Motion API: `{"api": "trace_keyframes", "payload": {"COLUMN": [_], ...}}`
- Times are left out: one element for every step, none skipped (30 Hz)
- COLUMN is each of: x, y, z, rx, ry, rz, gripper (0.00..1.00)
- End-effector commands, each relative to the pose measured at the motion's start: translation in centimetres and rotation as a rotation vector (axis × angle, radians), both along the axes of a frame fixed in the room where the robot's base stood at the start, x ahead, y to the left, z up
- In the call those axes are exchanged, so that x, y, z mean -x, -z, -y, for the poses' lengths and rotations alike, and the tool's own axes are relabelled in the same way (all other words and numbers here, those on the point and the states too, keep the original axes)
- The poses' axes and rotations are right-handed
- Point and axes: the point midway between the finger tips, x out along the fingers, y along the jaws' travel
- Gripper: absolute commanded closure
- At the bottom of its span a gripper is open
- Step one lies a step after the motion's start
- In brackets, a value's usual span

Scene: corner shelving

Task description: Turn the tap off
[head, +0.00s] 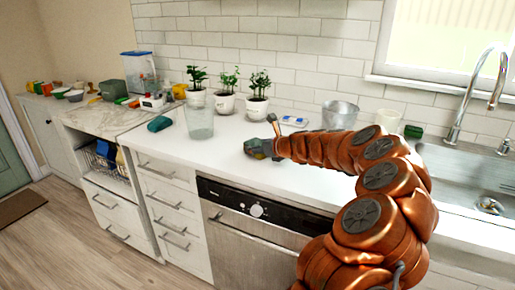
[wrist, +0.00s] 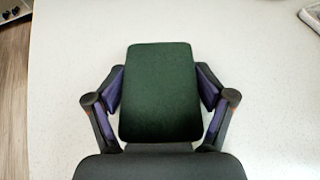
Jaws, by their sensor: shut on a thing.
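The tap (head: 479,92) is a tall curved chrome spout behind the sink at the right of the head view. Its small lever (head: 504,142) stands to the right of its base. I cannot make out running water. My gripper (head: 262,148) is far to the left of the tap, low over the white counter. In the wrist view, my gripper (wrist: 160,90) is shut on a dark green block (wrist: 160,92), with a finger against each side. The block's underside is hidden, so I cannot tell whether it touches the counter.
The steel sink (head: 465,172) lies right of my arm. The front counter is partly clear.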

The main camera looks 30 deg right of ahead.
Motion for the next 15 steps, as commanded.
{"api": "trace_keyframes", "payload": {"x": [0.0,0.0,0.0,0.0,0.0,0.0,0.0,0.0,0.0,0.0,0.0,0.4,0.8,1.2,1.6], "y": [-0.3,-0.6,-0.8,-1.1,-1.3,-1.7,-2.0,-2.3,-2.8,-3.1,-3.4,-3.5,-3.4,-3.4,-3.4], "z": [0.1,0.1,0.1,0.1,0.1,0.1,0.1,0.1,0.1,0.2,0.2,0.2,0.1,0.0,0.0], "rx": [0.001,0.002,0.002,0.002,0.002,0.002,0.003,0.003,0.004,0.003,0.003,0.002,-0.001,-0.002,-0.002], "ry": [0.001,0.000,0.000,0.000,0.000,0.000,0.001,0.001,0.002,0.002,0.003,0.004,0.003,0.002,0.002], "rz": [0.000,0.000,0.000,0.000,0.000,0.000,0.000,0.000,0.001,0.001,0.001,0.000,0.000,0.000,0.000], "gripper": [0.36,0.36,0.36,0.36,0.36,0.37,0.37,0.37,0.37,0.37,0.37,0.37,0.37,0.37,0.37]}}
